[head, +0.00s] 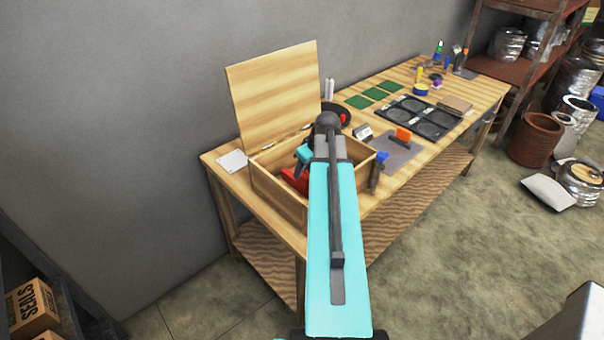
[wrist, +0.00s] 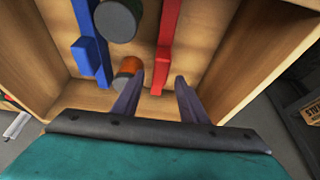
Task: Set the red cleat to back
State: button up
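The red cleat (wrist: 167,40) is a long red bar with a raised block inside an open wooden box (wrist: 215,45). In the wrist view its near end lies between my gripper's (wrist: 160,82) two dark fingers, with gaps on both sides. The fingers are apart and grip nothing visible. A blue cleat (wrist: 90,50) of similar shape lies to the left. In the head view the box (head: 276,203) stands on the workbench with its lid raised, and red (head: 293,180) shows inside it. My arm hides much of the box and my fingertips there.
A grey-topped round knob (wrist: 117,20) and an orange one (wrist: 129,68) stand between the cleats. The box walls close in around the gripper. The raised lid (head: 275,95) stands at the back. Green plates (head: 375,94) and a black tray (head: 420,118) lie to the right.

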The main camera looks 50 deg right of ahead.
aim_at(303, 183)
jog(key=shift+p+x, duration=0.55)
jog(key=shift+x, duration=1.45)
jog(key=shift+s, duration=0.1)
grip_shut()
